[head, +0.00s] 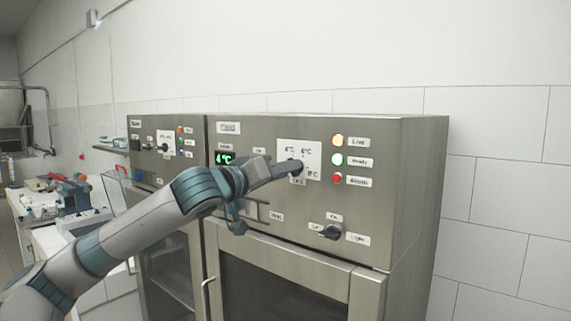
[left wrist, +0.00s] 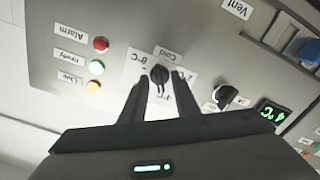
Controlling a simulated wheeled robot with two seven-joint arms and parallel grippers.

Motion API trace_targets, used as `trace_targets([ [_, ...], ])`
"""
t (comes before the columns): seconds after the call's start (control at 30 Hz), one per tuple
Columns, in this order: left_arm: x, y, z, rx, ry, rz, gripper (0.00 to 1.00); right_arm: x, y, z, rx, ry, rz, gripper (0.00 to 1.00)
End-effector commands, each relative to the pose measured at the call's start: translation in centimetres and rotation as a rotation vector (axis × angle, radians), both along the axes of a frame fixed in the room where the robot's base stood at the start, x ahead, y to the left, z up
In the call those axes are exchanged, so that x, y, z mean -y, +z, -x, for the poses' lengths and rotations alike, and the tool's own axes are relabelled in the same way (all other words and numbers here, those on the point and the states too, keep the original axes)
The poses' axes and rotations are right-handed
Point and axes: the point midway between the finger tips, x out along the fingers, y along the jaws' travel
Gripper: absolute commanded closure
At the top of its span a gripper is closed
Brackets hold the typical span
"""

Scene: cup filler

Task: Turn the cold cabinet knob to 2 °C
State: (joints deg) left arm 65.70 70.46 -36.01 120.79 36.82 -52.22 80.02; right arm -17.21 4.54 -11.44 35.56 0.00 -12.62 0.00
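The cold cabinet knob (left wrist: 159,76) is a round black knob on a white scale plate with a "Cold" label. My left gripper (left wrist: 159,80) has its two dark fingers on either side of the knob, with slight gaps showing; I cannot tell whether either finger touches it. In the head view the left gripper (head: 294,168) covers most of the knob and part of the scale plate (head: 313,150). The green display (head: 225,158) reads 4 °C. My right gripper is not in view.
Yellow, green and red lamps (head: 337,160) stand right of the scale. A second black knob (head: 331,231), marked Light, is below right. Another black switch (left wrist: 226,95) is near the display. A similar cabinet panel (head: 160,150) stands to the left, with a cluttered counter beyond.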

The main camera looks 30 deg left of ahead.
Motion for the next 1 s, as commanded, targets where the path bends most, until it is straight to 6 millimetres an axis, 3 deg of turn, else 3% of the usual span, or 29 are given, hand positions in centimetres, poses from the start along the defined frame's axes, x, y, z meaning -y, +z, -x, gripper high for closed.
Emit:
trace_targets([
  [0.37,0.09,-0.03,-0.56,0.001,-0.001,-0.001,0.72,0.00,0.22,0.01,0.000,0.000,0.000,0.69],
  [0.4,0.09,-0.03,-0.55,0.001,-0.001,-0.001,0.74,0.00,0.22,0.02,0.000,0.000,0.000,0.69],
  [0.5,0.08,-0.03,-0.55,0.001,-0.001,-0.001,0.98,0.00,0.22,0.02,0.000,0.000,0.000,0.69],
  [0.53,0.08,-0.03,-0.55,0.001,-0.001,-0.001,1.00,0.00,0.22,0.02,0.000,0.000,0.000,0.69],
  [1.0,0.12,-0.19,-0.56,-0.003,-0.001,0.047,1.00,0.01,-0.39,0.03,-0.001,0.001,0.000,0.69],
])
